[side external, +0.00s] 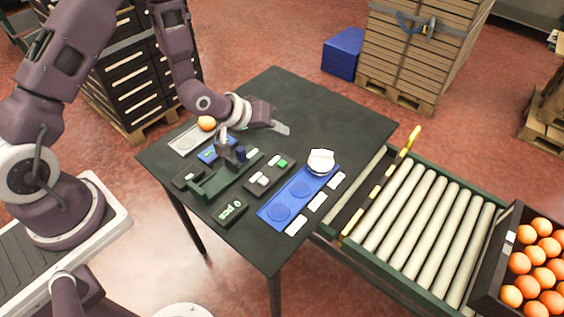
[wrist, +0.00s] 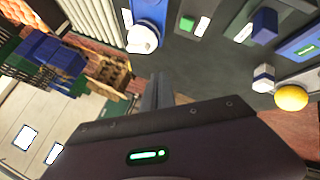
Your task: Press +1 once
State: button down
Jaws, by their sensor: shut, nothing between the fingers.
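A dark button box (side external: 258,187) lies on the table, with a green button (side external: 282,163) and pale buttons (side external: 263,180). No +1 marking is readable on it. The green button also shows at the top of the wrist view (wrist: 187,23), beside a white one (wrist: 203,26). A small dark display (side external: 231,213) reads "0 pcs" in green. My gripper (side external: 281,128) is shut and empty, above the far part of the table and behind the button box. Its fingers (wrist: 159,88) show in the wrist view, apart from the buttons.
A blue mat (side external: 276,214) with round marks carries a white item (side external: 320,161). A dark green stand (side external: 220,180) is left of the button box. An orange (side external: 206,123) rests on a tray at the left. A roller conveyor (side external: 421,217) adjoins the table. The far tabletop is clear.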

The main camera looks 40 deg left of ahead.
aim_at(279, 164)
jog(key=shift+f, duration=4.4)
jog(key=shift+f, duration=0.4)
jog(key=shift+f, duration=0.55)
jog(key=shift+r, duration=0.95)
jog(key=shift+r, duration=2.55)
